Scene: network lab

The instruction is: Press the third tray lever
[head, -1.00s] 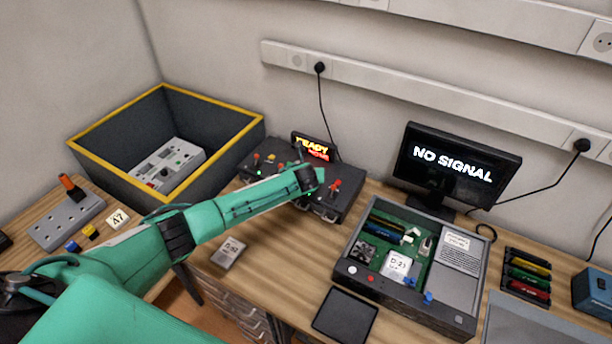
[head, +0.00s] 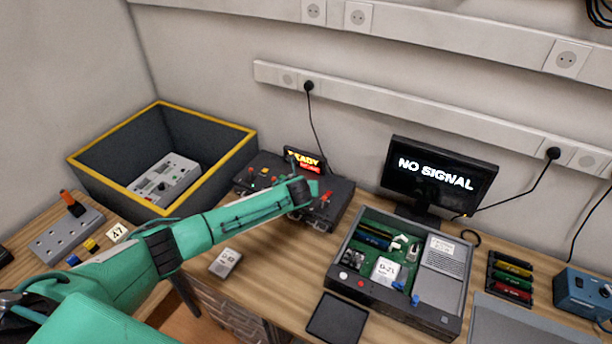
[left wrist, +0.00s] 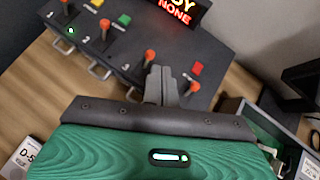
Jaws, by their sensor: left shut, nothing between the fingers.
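A dark control box (head: 342,190) stands on the bench by the back wall. Its top carries a row of orange-knobbed levers and small coloured buttons. In the left wrist view the levers include the first (left wrist: 64,3), the second (left wrist: 104,24), the third (left wrist: 149,55) and another to the right (left wrist: 194,87). My left gripper (left wrist: 162,70) is shut and empty, its tips just in front of the third lever's knob. I cannot tell whether they touch. In the head view my left wrist covers the middle of the box. My right gripper is not in view.
A lit sign (head: 306,160) stands behind the box. A yellow-rimmed bin (head: 110,182) is to its left, and an open equipment case (head: 400,300) to its right below a monitor (head: 440,172). A small labelled module (head: 225,263) lies on the bench in front.

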